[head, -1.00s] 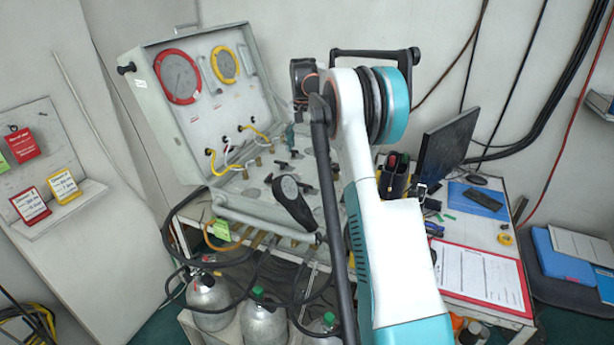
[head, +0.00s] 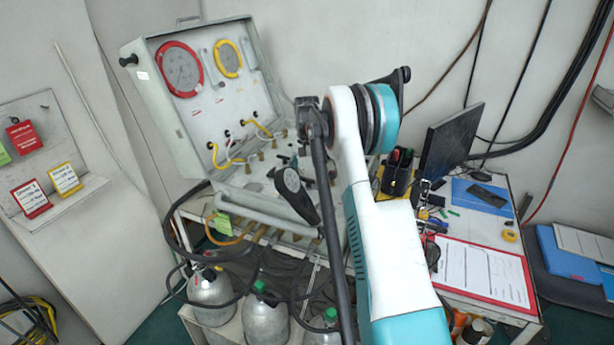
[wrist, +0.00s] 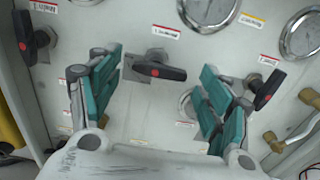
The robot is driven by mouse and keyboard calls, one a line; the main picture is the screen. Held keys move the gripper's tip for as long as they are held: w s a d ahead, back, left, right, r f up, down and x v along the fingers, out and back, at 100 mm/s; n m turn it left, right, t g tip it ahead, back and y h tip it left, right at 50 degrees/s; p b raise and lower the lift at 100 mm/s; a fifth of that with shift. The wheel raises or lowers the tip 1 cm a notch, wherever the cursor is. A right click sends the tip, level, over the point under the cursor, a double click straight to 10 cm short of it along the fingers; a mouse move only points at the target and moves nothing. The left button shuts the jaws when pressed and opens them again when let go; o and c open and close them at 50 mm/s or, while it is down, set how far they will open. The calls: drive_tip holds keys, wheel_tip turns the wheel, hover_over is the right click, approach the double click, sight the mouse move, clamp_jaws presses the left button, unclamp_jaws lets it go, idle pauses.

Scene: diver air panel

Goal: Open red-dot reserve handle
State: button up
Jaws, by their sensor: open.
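In the wrist view my gripper (wrist: 162,60) is open, its teal fingers spread over the panel. A black handle with a red dot (wrist: 160,70) shows between the fingers, lying roughly crosswise; I see no contact. Another black handle with a red dot (wrist: 23,36) is at the upper left, and a third (wrist: 269,90) is to the right of the right finger. The labels are too small to read. In the head view the open air panel case (head: 187,140) stands behind my arm, which hides much of its right part.
Round gauges (wrist: 208,10) and hose fittings (wrist: 275,140) lie near the fingers. A large black paddle-shaped piece (head: 295,193) is at the case's front. Gas cylinders (head: 262,322) stand below. A monitor (head: 450,145) and a red-framed clipboard (head: 480,270) are on the right.

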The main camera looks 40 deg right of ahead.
drive_tip(key=shift+f, duration=0.1)
drive_tip(key=c, duration=1.2)
drive_tip(key=shift+n, duration=0.3)
drive_tip(key=n, duration=0.3)
drive_tip(key=shift+s, duration=0.15)
drive_tip(key=n, duration=0.4)
drive_tip(key=shift+s+a+n+b, duration=0.1)
drive_tip(key=shift+n+b, duration=0.3)
drive_tip(key=n, duration=0.4)
drive_tip(key=shift+s+n, duration=0.15)
drive_tip(key=shift+n, duration=0.15)
drive_tip(key=n, duration=0.4)
drive_tip(key=shift+n, duration=0.3)
